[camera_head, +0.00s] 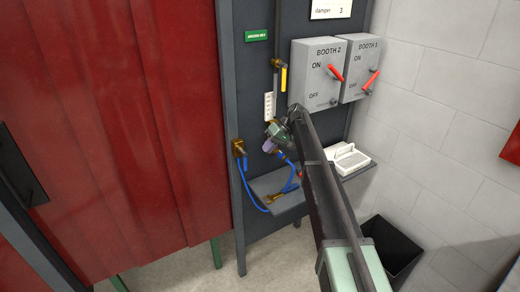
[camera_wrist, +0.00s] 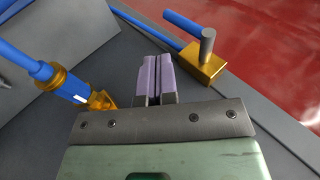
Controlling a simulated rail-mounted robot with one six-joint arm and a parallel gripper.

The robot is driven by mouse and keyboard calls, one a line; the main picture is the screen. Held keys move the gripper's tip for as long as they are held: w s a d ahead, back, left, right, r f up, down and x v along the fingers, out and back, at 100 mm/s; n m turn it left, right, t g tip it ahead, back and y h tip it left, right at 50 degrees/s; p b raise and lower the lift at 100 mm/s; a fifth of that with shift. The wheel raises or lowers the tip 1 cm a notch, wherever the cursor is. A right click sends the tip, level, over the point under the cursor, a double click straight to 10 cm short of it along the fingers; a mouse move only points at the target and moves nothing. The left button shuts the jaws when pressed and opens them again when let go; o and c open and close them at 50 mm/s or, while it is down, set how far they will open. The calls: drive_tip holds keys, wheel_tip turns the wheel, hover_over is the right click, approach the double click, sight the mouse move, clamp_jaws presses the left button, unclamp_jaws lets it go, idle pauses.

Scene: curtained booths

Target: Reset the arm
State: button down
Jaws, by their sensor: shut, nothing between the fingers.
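My gripper (camera_head: 269,146) hangs in front of the dark panel, above the small grey shelf (camera_head: 262,186), with its purple fingers pointing down and to the left. In the wrist view the two purple fingers (camera_wrist: 153,72) lie together and hold nothing. A brass fitting with a blue lever (camera_wrist: 205,62) is beyond the fingertips to the right in that view; a brass fitting (camera_head: 239,148) also shows on the panel's left post. A blue tool with brass parts (camera_wrist: 60,80) lies left of the fingers, apart from them. My arm hides part of the panel and shelf.
Two grey switch boxes, BOOTH 2 (camera_head: 312,88) and BOOTH 1 (camera_head: 363,52), have red levers. A yellow-handled valve (camera_head: 283,78) is on a pipe. A black bin (camera_head: 397,250) stands below. A red curtain (camera_head: 120,120) fills the left.

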drive_tip(key=shift+d+r, duration=0.2)
drive_tip(key=shift+d, duration=0.05)
drive_tip(key=shift+w, duration=0.1)
drive_tip(key=s+d+f+m+h, duration=0.1)
drive_tip(key=s+d+h, duration=0.1)
drive_tip(key=s, duration=1.2)
drive_tip(key=s+d+f+m+t+h, duration=0.1)
drive_tip(key=s+d+m+h, duration=0.1)
drive_tip(key=s, duration=1.2)
drive_tip(key=s+d+f+m+h, duration=0.1)
drive_tip(key=s+d+f+h, duration=0.1)
drive_tip(key=s, duration=1.2)
drive_tip(key=shift+m+h, duration=0.3)
drive_tip(key=shift+h, duration=0.6)
